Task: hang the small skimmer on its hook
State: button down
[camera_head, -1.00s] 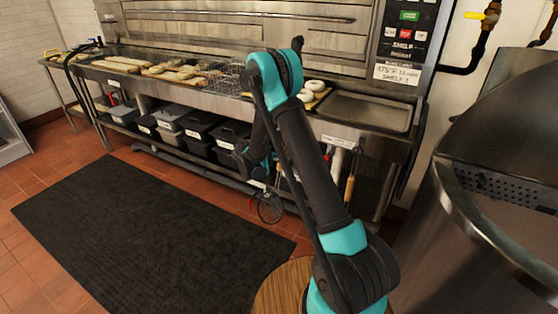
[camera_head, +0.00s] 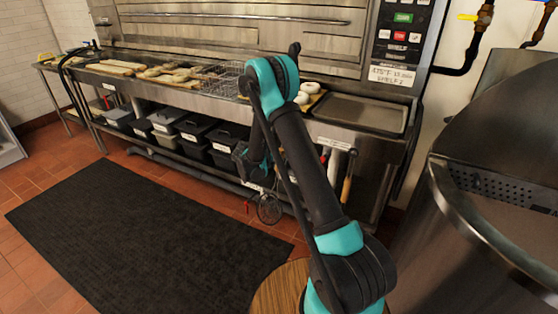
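A small round wire skimmer head (camera_head: 270,209) shows below my gripper (camera_head: 256,168), in front of the lower part of the oven stand. Its handle is mostly lost against the dark gripper and the bins. My gripper points down at the front of the stand and is partly hidden by my forearm. It is too dark and small to tell whether its fingers are closed on the skimmer. Long-handled tools hang under the counter edge to the right of my arm, one with a wooden handle (camera_head: 347,188). The hooks cannot be made out clearly.
The steel counter (camera_head: 372,138) carries bagels, boards, a wire basket (camera_head: 224,80) and an empty tray (camera_head: 360,112). Lidded bins (camera_head: 227,140) stand beneath it. A large steel kettle (camera_head: 490,245) is close on the right. A black mat (camera_head: 140,235) covers open floor at left.

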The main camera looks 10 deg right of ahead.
jog(key=c, duration=1.2)
grip_release()
jog(key=v, duration=1.1)
jog(key=s+d+r+m+g+y, duration=0.1)
jog(key=s+d+r+m+y, duration=0.15)
jog(key=s+d+m, duration=0.45)
jog(key=s+d+r+m+g+y, duration=0.2)
jog(key=s+d+r+m, duration=0.25)
jog(key=s, duration=0.45)
jog(key=s+m+y, duration=0.1)
jog(key=s+m, duration=0.3)
jog(key=s, duration=0.3)
jog(key=s+f+m+y, duration=0.1)
jog(key=s+m+y, duration=0.1)
jog(key=s+m, duration=0.3)
jog(key=s+f+m+y, duration=0.1)
jog(key=s+m, duration=0.4)
jog(key=s, duration=0.4)
jog(key=shift+s, duration=0.1)
